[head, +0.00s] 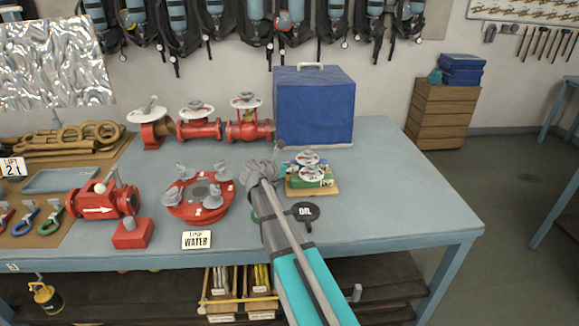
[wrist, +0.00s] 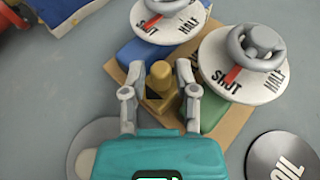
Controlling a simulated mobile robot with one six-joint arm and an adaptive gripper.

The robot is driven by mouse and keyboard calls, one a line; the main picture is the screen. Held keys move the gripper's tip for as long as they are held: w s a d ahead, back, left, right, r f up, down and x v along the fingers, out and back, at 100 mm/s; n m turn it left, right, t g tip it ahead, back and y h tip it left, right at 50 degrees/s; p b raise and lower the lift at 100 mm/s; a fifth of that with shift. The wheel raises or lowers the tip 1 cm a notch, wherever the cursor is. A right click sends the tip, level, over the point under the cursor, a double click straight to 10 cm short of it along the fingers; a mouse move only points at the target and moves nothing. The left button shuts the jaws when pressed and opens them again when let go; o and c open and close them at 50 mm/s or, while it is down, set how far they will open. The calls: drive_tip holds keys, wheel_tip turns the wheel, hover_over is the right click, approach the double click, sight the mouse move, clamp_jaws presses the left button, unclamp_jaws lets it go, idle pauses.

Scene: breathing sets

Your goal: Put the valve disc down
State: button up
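Two white valve discs with grey handles stand on a cardboard base: one in the wrist view at the top (wrist: 168,25), one at the right (wrist: 240,82). Each bears SHUT and HALF and a red pointer. In the head view they sit close together (head: 307,158) on the cardboard base (head: 327,193). My gripper (wrist: 156,80) is open, its two fingers apart above a brass fitting (wrist: 162,78) to the left of the right-hand disc. I see no disc between the fingers. In the head view my gripper (head: 262,172) is just left of the base; its fingertips are unclear.
A black OIL disc (head: 305,212) lies in front of the base. A grey round piece (wrist: 88,140) is partly hidden by my gripper. A red round stand (head: 200,199) is to the left, a blue box (head: 313,105) behind. The tabletop at right is clear.

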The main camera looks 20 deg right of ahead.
drive_tip(key=shift+p+v, duration=0.95)
drive_tip(key=shift+v, duration=2.2)
drive_tip(key=shift+r, duration=0.1)
drive_tip(key=shift+c, duration=0.3)
